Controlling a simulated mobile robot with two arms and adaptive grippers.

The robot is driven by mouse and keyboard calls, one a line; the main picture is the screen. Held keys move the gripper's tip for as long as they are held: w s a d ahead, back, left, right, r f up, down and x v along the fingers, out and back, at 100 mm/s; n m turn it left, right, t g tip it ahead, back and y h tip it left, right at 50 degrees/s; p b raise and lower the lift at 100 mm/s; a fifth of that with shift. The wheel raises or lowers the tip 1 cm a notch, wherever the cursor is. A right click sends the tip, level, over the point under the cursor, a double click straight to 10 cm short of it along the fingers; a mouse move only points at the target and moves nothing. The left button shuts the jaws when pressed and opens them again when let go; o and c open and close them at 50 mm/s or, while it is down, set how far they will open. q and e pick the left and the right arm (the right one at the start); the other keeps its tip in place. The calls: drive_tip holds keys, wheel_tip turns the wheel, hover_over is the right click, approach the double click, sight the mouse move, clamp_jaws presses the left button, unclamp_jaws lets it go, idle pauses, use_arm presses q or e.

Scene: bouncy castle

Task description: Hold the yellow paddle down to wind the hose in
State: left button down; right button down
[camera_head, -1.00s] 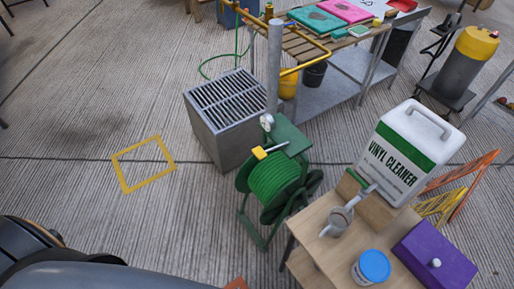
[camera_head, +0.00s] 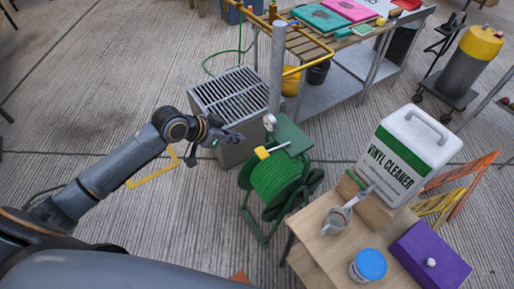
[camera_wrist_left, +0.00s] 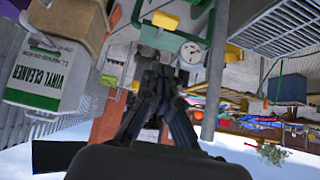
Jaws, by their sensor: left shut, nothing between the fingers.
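The green hose reel (camera_head: 272,180) stands on the concrete floor in the middle of the head view, with green hose wound on its drum. The yellow paddle (camera_head: 262,153) sticks out at the reel's top left. In the left wrist view a yellow piece that looks like the paddle (camera_wrist_left: 165,20) shows near the top. My left gripper (camera_head: 238,140) is shut and empty, to the left of the paddle and apart from it, in front of the grey grated box. Its fingers (camera_wrist_left: 160,88) also show in the left wrist view. My right gripper is not in view.
A grey grated box (camera_head: 228,145) stands just behind the reel. A wooden stand (camera_head: 318,232) with a mug, a blue-lidded tub (camera_head: 368,265) and a vinyl cleaner jug (camera_head: 408,150) is to the right. A yellow frame is marked on the floor (camera_head: 150,178) at left.

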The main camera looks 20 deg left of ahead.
use_arm(q)
drive_tip(key=shift+d+r, duration=0.1)
drive_tip(key=shift+r, duration=0.05)
drive_tip(key=shift+w, duration=0.1)
drive_tip(key=p, duration=0.2)
hover_over(264, 151)
drive_tip(key=s+a, duration=0.2)
wheel_tip(264, 151, down, 7)
drive_tip(key=shift+s+d+f+p, duration=0.15)
drive_tip(key=shift+f+p, duration=0.3)
drive_tip(key=shift+f, duration=1.65)
